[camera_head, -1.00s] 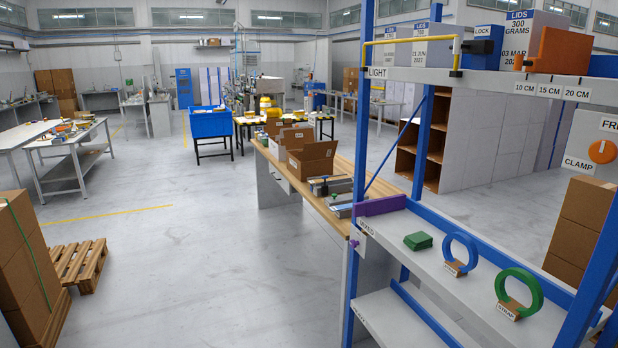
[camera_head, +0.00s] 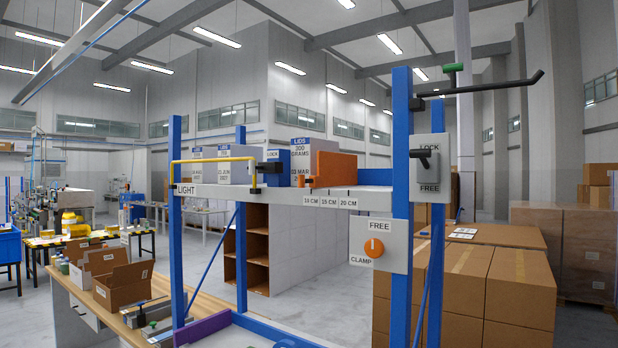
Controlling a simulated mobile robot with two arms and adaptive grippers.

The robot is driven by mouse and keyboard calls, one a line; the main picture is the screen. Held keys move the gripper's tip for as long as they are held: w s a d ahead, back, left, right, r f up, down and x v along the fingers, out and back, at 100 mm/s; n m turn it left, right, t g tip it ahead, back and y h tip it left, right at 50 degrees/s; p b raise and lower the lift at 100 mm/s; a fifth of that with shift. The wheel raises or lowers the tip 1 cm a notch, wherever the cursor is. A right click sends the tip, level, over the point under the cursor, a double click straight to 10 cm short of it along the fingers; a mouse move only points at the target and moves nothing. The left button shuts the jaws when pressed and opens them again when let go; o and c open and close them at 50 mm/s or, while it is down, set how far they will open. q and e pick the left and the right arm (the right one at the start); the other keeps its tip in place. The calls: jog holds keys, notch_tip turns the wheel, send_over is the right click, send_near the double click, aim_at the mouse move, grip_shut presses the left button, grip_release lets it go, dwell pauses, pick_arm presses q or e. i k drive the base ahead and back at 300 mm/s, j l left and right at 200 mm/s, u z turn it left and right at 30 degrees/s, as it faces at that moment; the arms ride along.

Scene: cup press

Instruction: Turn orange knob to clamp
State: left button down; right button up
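The orange knob (camera_head: 374,248) is round with a pale mark on its face. It sits on a light grey plate (camera_head: 396,258) fixed to the right blue post of the rack. A FREE label (camera_head: 380,225) is above the knob and a CLAMP label (camera_head: 361,260) is at its lower left. The pale mark on the knob points roughly upward, toward FREE. Neither of my grippers shows in the head view.
The upper shelf (camera_head: 270,197) holds boxes and an orange plate. Stacked cartons (camera_head: 480,280) stand behind.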

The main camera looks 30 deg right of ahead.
aim_at(373, 248)
jog(key=k+z, duration=0.1)
jog(key=z, duration=0.75)
jog(key=k+z, duration=0.15)
jog(key=z, duration=0.25)
